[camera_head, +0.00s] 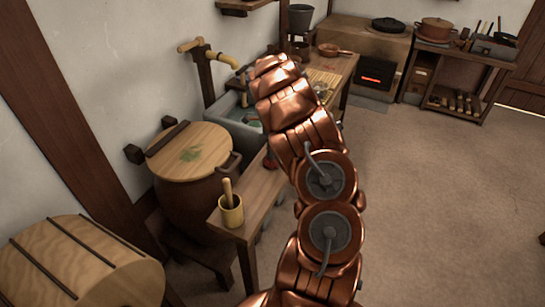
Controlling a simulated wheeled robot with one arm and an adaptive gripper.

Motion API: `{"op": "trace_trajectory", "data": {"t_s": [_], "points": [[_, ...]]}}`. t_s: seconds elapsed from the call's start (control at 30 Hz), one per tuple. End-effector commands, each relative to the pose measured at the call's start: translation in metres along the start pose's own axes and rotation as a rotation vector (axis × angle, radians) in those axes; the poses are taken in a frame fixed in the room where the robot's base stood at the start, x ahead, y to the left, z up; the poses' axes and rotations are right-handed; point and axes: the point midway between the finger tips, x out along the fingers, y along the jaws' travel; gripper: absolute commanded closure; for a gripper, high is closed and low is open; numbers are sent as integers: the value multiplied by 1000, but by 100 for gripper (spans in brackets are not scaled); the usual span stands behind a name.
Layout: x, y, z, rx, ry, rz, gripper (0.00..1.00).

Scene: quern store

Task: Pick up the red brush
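My copper-coloured arm rises through the middle of the camera_head view and reaches over the wooden bench and the sink. My gripper is not visible; the arm's own links hide whatever lies beyond its far end. A small dark red thing (270,163) shows on the bench at the left edge of my arm. It is partly covered by the arm, and I cannot tell whether it is the red brush. No other clear red brush shows.
A yellow cup (231,214) with a wooden handle stands on the narrow bench (262,190). A lidded barrel (189,155) is left of it. A grey sink (234,122) lies behind. A stove (375,75) and shelf (458,90) stand at the back. The right floor (440,200) is clear.

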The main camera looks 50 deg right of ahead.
Motion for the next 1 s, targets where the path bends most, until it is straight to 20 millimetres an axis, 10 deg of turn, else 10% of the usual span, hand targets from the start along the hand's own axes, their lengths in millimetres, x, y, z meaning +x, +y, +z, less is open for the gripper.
{"op": "trace_trajectory", "data": {"t_s": [0.3, 1.0], "points": [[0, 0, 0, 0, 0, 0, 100], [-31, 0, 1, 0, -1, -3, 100]]}}
